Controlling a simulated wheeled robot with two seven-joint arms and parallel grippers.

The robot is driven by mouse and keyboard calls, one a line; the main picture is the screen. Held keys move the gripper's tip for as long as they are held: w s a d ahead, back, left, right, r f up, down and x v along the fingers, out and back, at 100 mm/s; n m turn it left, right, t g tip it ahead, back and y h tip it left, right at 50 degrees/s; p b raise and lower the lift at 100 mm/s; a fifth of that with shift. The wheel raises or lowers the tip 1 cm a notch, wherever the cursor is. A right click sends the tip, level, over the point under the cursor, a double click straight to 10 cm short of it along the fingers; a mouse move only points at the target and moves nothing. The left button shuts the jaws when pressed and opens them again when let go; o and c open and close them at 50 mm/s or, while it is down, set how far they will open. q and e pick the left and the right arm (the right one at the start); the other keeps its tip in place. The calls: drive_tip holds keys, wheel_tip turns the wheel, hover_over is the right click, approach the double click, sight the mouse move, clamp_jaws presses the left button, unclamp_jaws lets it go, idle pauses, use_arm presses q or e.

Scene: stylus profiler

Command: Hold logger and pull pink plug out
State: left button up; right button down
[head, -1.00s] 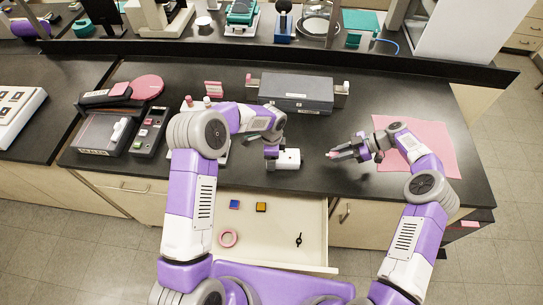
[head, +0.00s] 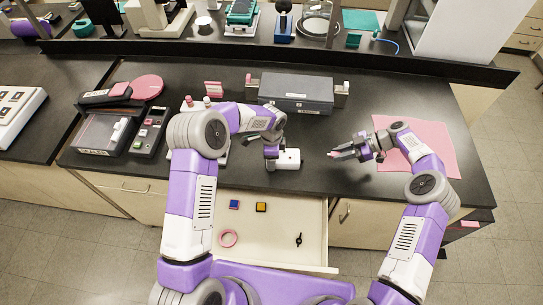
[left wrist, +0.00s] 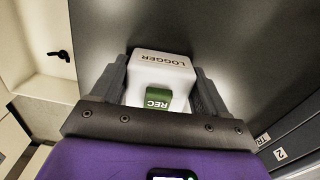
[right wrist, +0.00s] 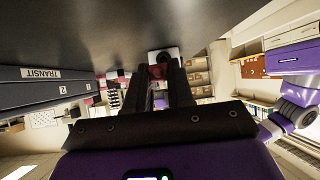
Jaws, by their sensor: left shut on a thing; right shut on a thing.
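The logger (head: 288,159) is a small white box on the dark bench. In the left wrist view it shows its LOGGER label and a green REC button (left wrist: 153,99). My left gripper (head: 272,153) is shut on the logger, with one finger on each side. The pink plug (head: 332,154) is in the tips of my right gripper (head: 342,154), to the right of the logger with a clear gap between them. In the right wrist view the plug (right wrist: 157,72) looks dark red between the fingers, and the logger's white face (right wrist: 175,51) with a dark round spot lies beyond it.
A grey case (head: 297,92) stands behind the logger, and a pink mat (head: 437,150) lies at the right under my right arm. An open drawer (head: 270,250) below the bench front holds small items. Bench between logger and mat is mostly clear.

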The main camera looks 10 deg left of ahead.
use_arm(q)
drive_tip(key=o, duration=1.9)
drive_tip(key=shift+c, duration=0.2)
drive_tip(key=shift+r, duration=0.15)
